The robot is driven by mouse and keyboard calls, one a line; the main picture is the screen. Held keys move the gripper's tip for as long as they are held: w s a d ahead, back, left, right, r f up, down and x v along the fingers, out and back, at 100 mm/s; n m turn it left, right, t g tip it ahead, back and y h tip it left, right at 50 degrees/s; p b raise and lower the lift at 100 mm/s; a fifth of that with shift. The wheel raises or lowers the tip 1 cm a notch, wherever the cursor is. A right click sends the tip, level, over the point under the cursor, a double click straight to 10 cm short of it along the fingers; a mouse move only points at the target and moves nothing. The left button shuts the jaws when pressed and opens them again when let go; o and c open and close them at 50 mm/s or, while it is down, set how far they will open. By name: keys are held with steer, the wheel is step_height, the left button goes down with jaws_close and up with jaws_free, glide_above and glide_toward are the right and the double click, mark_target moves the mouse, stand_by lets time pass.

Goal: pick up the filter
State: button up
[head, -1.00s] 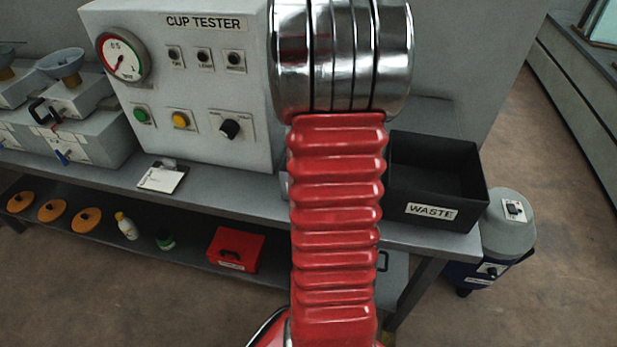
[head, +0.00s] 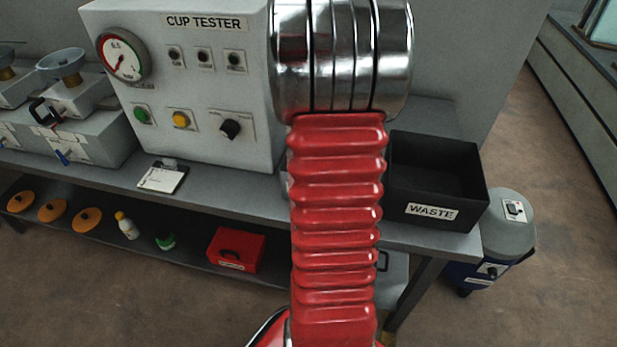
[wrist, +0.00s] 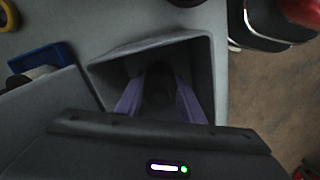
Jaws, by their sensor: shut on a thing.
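In the wrist view my gripper (wrist: 160,104) shows as two purple fingers pointing away from the camera. They are shut on a dark, roundish thing (wrist: 159,84), which may be the filter; it is too dim to be sure. Behind the fingers is the inside of an open dark box (wrist: 110,72), which looks like the waste bin. How far the gripper is above or inside it I cannot tell. In the head view my gripper is out of sight, and my red arm covers the middle.
The black waste bin (head: 432,212) stands on the right end of the grey bench, beside the cup tester (head: 195,80). A grey-lidded canister (head: 500,212) stands on the floor at the right. A red case (head: 236,250) lies on the lower shelf. Floor at the far right is clear.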

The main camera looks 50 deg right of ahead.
steer(key=shift+c, duration=0.8)
step_height(320, 180, up, 10)
stand_by(0.5)
